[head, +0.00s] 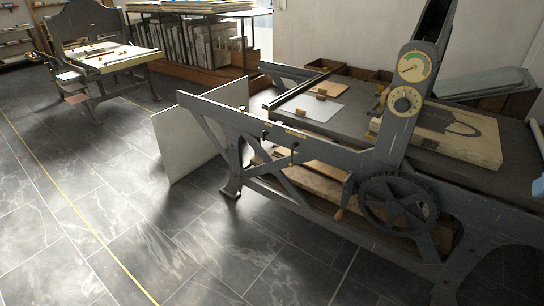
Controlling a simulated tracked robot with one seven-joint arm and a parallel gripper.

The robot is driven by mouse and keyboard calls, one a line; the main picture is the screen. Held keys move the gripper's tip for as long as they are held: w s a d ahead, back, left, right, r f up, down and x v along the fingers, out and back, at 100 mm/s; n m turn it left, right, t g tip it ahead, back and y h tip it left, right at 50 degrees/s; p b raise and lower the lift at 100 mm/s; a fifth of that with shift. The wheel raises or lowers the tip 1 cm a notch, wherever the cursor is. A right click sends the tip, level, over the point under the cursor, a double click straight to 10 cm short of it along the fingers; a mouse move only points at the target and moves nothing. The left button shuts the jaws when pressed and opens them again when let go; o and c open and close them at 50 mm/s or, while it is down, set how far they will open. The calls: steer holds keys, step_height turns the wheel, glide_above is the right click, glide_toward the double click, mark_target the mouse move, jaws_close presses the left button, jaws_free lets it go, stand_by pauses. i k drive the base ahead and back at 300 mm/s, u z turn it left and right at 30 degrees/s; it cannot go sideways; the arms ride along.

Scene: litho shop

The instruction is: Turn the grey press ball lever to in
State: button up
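The grey press (335,152) stands across the right half of the head view. On its near side rail, a small dark lever (293,156) hangs below a yellow label (295,133); it looks like the ball lever, but it is small and its setting cannot be told. A second small dark fitting (265,134) sits farther left on the rail, by another yellow mark. The label lettering is too small to read. My gripper is not in view, and nothing is seen touching the lever.
Another press (100,50) stands back left. The tiled floor (110,200) at left is clear.

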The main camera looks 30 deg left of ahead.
mark_target(295, 144)
steer(key=u, duration=0.45)
steer(key=i, duration=1.5)
steer(key=z, duration=0.05)
